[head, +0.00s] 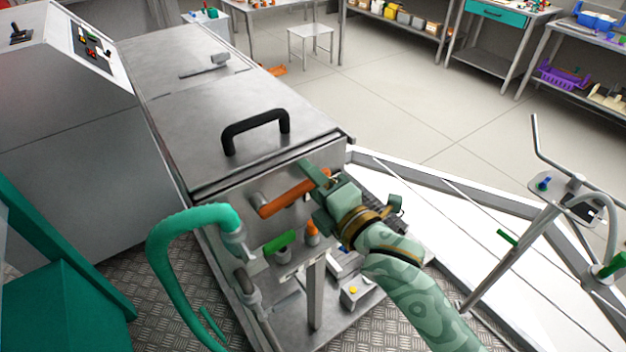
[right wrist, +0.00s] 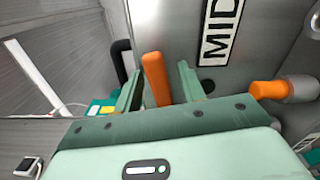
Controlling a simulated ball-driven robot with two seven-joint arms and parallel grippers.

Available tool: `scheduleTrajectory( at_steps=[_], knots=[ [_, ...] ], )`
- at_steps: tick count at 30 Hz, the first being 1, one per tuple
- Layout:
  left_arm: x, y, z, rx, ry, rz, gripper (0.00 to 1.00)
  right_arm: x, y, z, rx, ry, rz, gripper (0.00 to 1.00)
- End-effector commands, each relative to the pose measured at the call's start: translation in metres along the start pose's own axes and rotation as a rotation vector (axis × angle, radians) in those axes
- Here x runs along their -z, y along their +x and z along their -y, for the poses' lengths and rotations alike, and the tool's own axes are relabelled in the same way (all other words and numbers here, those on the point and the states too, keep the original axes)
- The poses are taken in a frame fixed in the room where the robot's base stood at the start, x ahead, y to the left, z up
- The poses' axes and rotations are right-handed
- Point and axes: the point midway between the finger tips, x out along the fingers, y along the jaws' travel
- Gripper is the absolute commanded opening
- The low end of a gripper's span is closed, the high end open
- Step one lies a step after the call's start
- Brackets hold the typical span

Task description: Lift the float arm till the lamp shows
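An orange lever (head: 286,198), which looks like the float arm, sticks out from the front of the steel press box (head: 240,180). My right gripper (head: 318,192) is at the lever's right end, with its fingers on either side. In the right wrist view the orange lever (right wrist: 157,78) stands between my two fingers, with a gap on its right side, so the gripper looks open. A small grey box with a yellow top (head: 352,291) sits low on the base; I cannot tell whether it is the lamp. My left gripper is out of view.
A green handle (head: 280,242) and an orange knob (head: 312,230) stand just below the lever. A thick green hose (head: 165,240) loops at the left. A black handle (head: 256,130) is on the lid. A stand (head: 510,250) is at the right. A MID label (right wrist: 222,32) is close by.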

Motion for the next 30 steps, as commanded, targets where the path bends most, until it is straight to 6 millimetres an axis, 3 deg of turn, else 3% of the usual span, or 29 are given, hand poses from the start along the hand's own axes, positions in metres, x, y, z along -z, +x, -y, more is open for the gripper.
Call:
scheduleTrajectory(
  at_steps=[5, 9, 10, 16, 24, 30],
  knots=[
    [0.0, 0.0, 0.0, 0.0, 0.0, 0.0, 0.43, 0.0, 0.0, 0.0, 0.0, 0.0, 0.0, 0.4],
    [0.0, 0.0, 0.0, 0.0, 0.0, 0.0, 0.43, 0.0, 0.0, 0.0, 0.001, 0.0, 0.0, 0.04],
    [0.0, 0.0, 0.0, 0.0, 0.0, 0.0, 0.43, 0.0, 0.0, 0.0, 0.001, 0.0, 0.0, 0.0],
    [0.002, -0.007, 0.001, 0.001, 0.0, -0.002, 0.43, -0.001, -0.001, -0.005, 0.002, -0.027, 0.001, 0.0],
    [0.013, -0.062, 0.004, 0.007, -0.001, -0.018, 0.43, 0.003, -0.001, -0.038, 0.004, -0.317, 0.0, 0.0],
    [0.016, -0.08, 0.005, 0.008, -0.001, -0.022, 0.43, 0.01, 0.0, -0.047, 0.002, -0.477, 0.0, 0.0]
  ],
)
